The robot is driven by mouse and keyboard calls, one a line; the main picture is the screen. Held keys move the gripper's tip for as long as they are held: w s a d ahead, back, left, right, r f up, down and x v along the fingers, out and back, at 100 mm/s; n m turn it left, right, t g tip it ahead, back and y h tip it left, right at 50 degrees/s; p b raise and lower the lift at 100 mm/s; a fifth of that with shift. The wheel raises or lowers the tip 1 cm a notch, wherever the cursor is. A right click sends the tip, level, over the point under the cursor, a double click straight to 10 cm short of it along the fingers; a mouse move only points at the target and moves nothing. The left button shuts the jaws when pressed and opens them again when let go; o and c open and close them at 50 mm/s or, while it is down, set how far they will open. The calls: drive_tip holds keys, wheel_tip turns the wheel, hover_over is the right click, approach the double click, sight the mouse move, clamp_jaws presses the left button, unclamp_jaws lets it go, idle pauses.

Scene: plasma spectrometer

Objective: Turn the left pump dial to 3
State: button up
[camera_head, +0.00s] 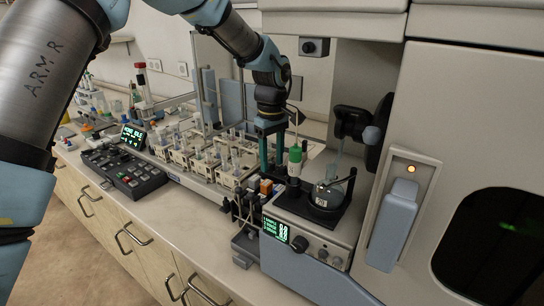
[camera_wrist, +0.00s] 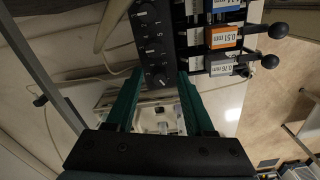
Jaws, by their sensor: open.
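My gripper (camera_head: 272,167) points down over the small pump with coloured clips (camera_head: 265,188), and its two green fingers are apart. In the wrist view the gripper (camera_wrist: 160,73) is open, with a black panel (camera_wrist: 170,45) at its fingertips. The panel carries a row of several dark dials. The dial nearest my gripper (camera_wrist: 160,80) lies between the fingertips in the picture; I cannot tell whether they touch it. Another dial (camera_wrist: 155,55) lies just beyond.
Beside the dials are clips with blue and orange labels (camera_wrist: 222,37) and black levers (camera_wrist: 278,31). A green-and-white cylinder (camera_head: 295,160) and a glass vessel (camera_head: 326,195) stand close right of my gripper. Vial racks (camera_head: 200,155) fill the left. A control box (camera_head: 125,170) is farther left.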

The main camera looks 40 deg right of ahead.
drive_tip(key=shift+c, duration=0.2)
clamp_jaws()
idle(0.3)
